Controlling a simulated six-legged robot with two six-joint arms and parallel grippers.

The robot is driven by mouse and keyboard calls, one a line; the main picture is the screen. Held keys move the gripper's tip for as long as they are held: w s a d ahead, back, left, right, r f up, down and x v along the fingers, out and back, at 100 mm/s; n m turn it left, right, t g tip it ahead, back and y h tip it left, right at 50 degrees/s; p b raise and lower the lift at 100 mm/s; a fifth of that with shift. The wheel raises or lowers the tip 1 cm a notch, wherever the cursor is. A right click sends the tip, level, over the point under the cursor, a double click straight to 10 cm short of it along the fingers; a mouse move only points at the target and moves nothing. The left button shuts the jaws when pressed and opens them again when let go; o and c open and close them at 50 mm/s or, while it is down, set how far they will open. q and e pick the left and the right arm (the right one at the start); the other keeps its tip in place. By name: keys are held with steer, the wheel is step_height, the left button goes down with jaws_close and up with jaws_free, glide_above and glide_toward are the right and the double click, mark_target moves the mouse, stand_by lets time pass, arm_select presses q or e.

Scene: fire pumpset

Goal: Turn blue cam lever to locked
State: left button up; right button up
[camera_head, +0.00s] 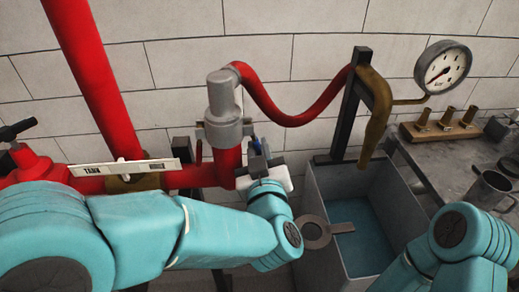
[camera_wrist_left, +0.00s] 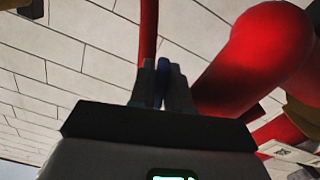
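The blue cam lever (camera_head: 257,143) shows as a small blue piece beside the grey coupling (camera_head: 222,108) on the red pipe. In the left wrist view the lever (camera_wrist_left: 160,82) stands between the two grey fingers of my left gripper (camera_wrist_left: 161,90), which look closed on it from both sides. In the head view my left gripper (camera_head: 259,163) reaches up to the lever, just right of the red pipe, and its body hides the lever's lower part. My right arm (camera_head: 455,240) is at the lower right; its gripper is not in view.
A red hose (camera_head: 290,118) runs from the coupling to a curved brass pipe (camera_head: 377,105) over a grey tank (camera_head: 318,190) of blue water. A pressure gauge (camera_head: 443,67) is above. The right bench carries a wooden rack (camera_head: 440,131) and a metal mug (camera_head: 490,188). A white label plate (camera_head: 124,168) is left.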

arm_select(q)
steer(key=o, duration=0.3)
steer(key=shift+w, duration=0.15)
steer(key=shift+o, duration=0.2)
steer(key=shift+d, duration=0.1)
